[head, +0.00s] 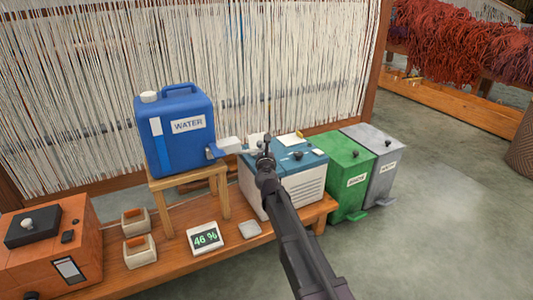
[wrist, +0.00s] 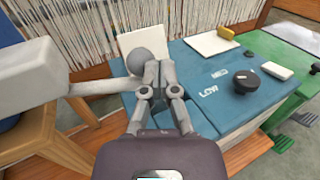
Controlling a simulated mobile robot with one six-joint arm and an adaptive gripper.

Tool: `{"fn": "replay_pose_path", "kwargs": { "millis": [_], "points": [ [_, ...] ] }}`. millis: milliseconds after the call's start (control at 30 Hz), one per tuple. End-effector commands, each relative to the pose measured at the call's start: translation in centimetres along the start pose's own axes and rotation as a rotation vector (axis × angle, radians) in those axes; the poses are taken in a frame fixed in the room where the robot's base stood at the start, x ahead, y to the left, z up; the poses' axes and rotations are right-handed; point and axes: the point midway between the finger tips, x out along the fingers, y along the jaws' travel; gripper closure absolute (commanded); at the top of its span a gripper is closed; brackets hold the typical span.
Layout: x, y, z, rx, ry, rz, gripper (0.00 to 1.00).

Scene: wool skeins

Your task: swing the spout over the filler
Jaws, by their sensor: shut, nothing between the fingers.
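The blue water can (head: 180,130) stands on a small wooden stand. A pale grey spout (head: 229,145) sticks out from its lower right side. In the wrist view the spout's pale block (wrist: 32,78) is at left, and a grey rod runs right from it to a round grey knob (wrist: 148,54). My gripper (head: 265,157) is over the teal-topped machine (head: 308,158). In the wrist view my gripper (wrist: 158,78) is shut and empty, close by the knob; I cannot tell if they touch. A white upright flap (wrist: 140,40) stands behind the knob. The filler opening is hidden.
The machine's top carries a dark dial (wrist: 246,77) and a yellow-and-white pad (wrist: 214,42). A green bin (head: 346,170) and a grey bin (head: 381,165) stand to its right. A 46 % display (head: 205,238) is on the bench. Strung white yarn (head: 290,60) rises behind.

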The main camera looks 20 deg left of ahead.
Motion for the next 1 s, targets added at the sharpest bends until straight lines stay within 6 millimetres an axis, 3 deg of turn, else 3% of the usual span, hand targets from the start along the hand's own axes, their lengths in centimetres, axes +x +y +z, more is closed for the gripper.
{"fn": "replay_pose_path", "kwargs": {
  "millis": [400, 1000],
  "points": [
    [3.6, 0.7, 0.0, 0.0, 0.0, 0.008, 1.0],
    [4.3, 0.9, 0.0, 0.0, 0.0, 0.01, 1.0]
  ]
}}
